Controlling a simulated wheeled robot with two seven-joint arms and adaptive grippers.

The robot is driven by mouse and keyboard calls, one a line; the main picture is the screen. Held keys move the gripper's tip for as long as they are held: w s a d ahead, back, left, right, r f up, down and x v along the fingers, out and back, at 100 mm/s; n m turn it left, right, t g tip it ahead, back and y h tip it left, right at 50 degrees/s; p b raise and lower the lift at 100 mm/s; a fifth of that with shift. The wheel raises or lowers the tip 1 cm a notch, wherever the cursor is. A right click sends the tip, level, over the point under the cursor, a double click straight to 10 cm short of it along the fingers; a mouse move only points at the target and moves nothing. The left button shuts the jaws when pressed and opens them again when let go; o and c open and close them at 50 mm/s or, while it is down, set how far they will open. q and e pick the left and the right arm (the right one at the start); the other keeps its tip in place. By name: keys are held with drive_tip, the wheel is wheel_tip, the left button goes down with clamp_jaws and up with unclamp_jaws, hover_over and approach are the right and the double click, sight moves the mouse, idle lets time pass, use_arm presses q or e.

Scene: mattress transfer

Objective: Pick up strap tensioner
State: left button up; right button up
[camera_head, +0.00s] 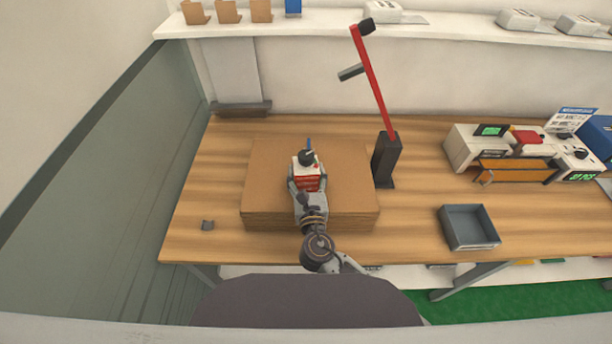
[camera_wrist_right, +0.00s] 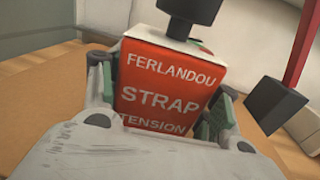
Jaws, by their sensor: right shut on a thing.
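The strap tensioner (camera_head: 308,179) is a red and white block with a dark knob on top. It stands upright over the cardboard stack in the head view. In the right wrist view the strap tensioner (camera_wrist_right: 165,85) fills the middle, its red face lettered "FERLANDOU STRAP TENSION". My right gripper (camera_head: 307,186) is shut on it, one finger on each side; the fingers also show in the right wrist view (camera_wrist_right: 160,110). I cannot tell whether its base touches the cardboard. My left gripper is not in view.
The cardboard stack (camera_head: 345,205) lies on the wooden table (camera_head: 215,180). A red post on a dark base (camera_head: 386,160) stands just right of it. A grey tray (camera_head: 468,227) and a machine (camera_head: 520,150) are farther right.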

sight(306, 155)
drive_tip(key=shift+w+r, duration=0.1)
drive_tip(key=shift+r, duration=0.15)
drive_tip(key=shift+r+p, duration=0.7)
drive_tip(key=shift+r, duration=4.2)
drive_tip(key=shift+f+b, duration=2.7)
drive_tip(key=shift+f, duration=2.3)
